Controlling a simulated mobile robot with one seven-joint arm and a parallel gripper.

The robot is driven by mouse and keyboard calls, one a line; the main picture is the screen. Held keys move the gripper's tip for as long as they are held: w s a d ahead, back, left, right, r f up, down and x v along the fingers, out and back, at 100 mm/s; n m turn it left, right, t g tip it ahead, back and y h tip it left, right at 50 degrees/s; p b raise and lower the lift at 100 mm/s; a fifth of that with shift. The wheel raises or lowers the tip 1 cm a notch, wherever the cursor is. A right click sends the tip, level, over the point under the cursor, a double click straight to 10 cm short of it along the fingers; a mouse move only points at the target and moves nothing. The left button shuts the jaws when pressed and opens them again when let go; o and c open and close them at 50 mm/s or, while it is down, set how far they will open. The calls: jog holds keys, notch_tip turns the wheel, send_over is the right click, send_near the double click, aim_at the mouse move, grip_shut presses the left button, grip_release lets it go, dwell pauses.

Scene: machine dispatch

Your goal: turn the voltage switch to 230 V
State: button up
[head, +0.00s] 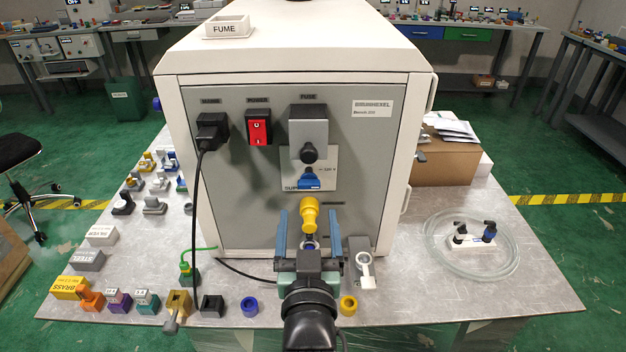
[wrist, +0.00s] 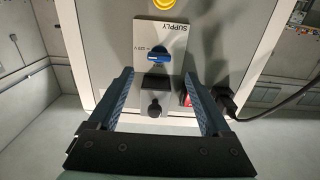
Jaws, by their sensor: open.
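The voltage switch is a blue knob (head: 310,181) on a white SUPPLY plate (head: 327,158), low on the grey rear panel of the machine. A small voltage mark sits beside the knob, too small to read surely. My gripper (head: 309,226) is open and empty in front of the panel, below the blue knob in the head view. In the wrist view the panel appears upside down. There the blue knob (wrist: 161,58) shows between the two open fingers (wrist: 158,70), apart from both. Part of the plate is hidden behind the grey fuse block and its black knob.
A grey fuse block (head: 308,128) stands out above the switch, and a yellow knob (head: 309,214) below it. A red power switch (head: 258,127) and a black mains plug (head: 212,131) with hanging cable lie left. Small parts crowd the bench's left side.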

aim_at(309, 188)
jog(key=w+p, duration=0.1)
jog(key=w, duration=0.9)
jog(key=shift+d, duration=0.1)
grip_shut()
